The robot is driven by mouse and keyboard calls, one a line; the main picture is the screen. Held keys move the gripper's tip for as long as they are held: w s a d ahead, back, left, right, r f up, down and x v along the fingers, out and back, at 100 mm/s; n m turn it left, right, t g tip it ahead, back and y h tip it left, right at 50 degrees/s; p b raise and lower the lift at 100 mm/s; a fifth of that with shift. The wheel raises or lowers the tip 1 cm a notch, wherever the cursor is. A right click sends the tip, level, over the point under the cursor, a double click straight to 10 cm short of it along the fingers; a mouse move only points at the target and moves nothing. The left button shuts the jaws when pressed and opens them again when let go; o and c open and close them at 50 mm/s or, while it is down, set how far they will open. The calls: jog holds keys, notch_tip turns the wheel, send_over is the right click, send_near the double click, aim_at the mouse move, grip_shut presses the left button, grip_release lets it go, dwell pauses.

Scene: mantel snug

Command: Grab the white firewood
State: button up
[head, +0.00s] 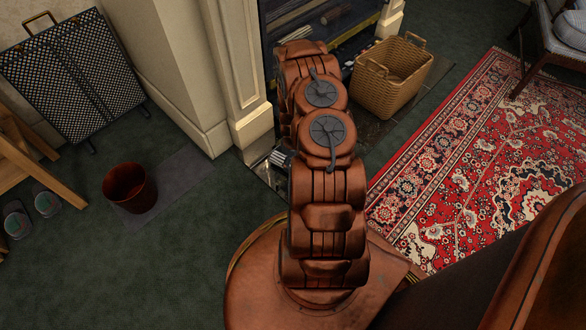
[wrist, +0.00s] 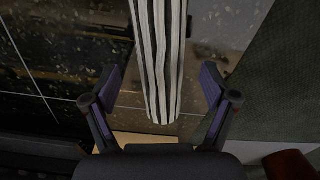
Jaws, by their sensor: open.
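The white firewood (wrist: 160,55) is a pale log with dark lengthwise stripes. In the wrist view it runs from the top edge down to between my fingers. My gripper (wrist: 160,82) is open, with one finger on each side of the log and a gap on both sides. I cannot tell how far the log lies below the fingertips. In the head view my arm hides the gripper. A small striped piece (head: 279,158) shows at the arm's left edge, probably part of the same log.
The fireplace (head: 330,20) holds dark logs. A wicker basket (head: 390,78) stands right of my arm, near a red rug (head: 480,160). A red bucket (head: 130,187) and a black mesh screen (head: 72,75) stand left. Green carpet (head: 190,250) between is clear.

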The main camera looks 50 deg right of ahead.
notch_tip(320, 180, down, 4)
jog(key=shift+f+b, duration=0.15)
jog(key=shift+b, duration=1)
jog(key=c, duration=1.5)
